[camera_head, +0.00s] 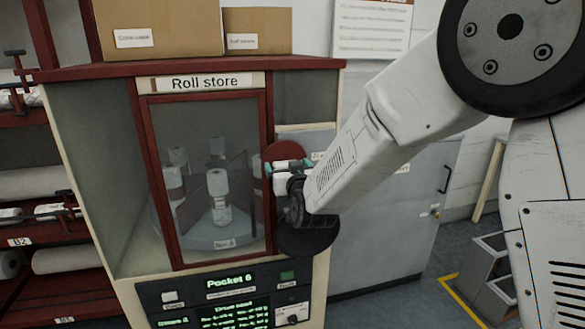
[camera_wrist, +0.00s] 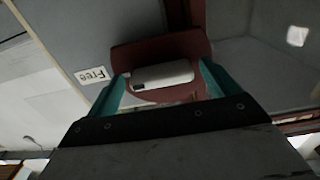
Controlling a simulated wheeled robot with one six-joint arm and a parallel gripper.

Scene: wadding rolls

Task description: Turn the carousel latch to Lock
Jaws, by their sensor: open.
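The carousel latch shows in the wrist view as a pale bar handle (camera_wrist: 165,73) on a dark red plate (camera_wrist: 150,52). The bar lies between the two teal fingers of my gripper (camera_wrist: 162,84), which are open with a gap on each side. A "Free" label (camera_wrist: 92,75) appears upside down, left of the plate. In the head view my gripper (camera_head: 289,166) is at the red plate (camera_head: 284,150) on the right of the roll store's door. The arm and wrist hide part of the latch area there. No Lock label is readable.
The roll store cabinet has a glazed door (camera_head: 208,180) with white rolls on a carousel inside. Its control panel (camera_head: 232,300) below reads "Pocket 6". Cardboard boxes (camera_head: 158,28) stand on top. A grey cabinet (camera_head: 385,220) stands to the right, and red roll shelves (camera_head: 45,225) to the left.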

